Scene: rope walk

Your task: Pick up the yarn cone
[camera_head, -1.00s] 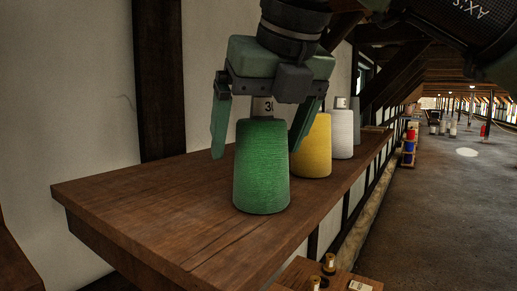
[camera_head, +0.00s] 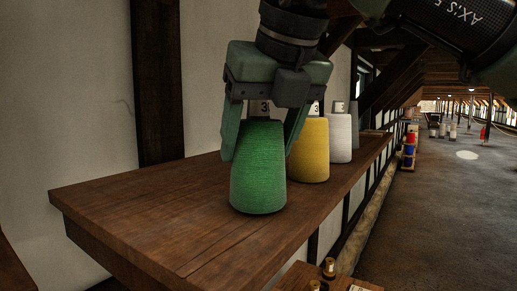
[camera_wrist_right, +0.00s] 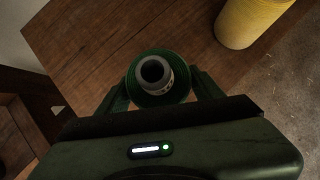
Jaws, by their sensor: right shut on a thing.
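A green yarn cone (camera_head: 258,175) stands upright on a wooden shelf (camera_head: 150,205), nearest of a row of cones. Its pale top, with a number label, sits between the fingers. My right gripper (camera_head: 259,145) comes down from above and is shut on the green cone, one finger on each side of its upper part. In the right wrist view the green cone (camera_wrist_right: 160,90) shows from above with its hollow tube top, between the fingertips. The cone's base appears to rest on the shelf. My left gripper does not show.
A yellow cone (camera_head: 312,152) stands close behind to the right, also in the right wrist view (camera_wrist_right: 246,22). A white cone (camera_head: 341,138) and a grey one are farther back. The wall is behind the shelf. Spools (camera_head: 329,266) stand below the front edge. The shelf's left part is clear.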

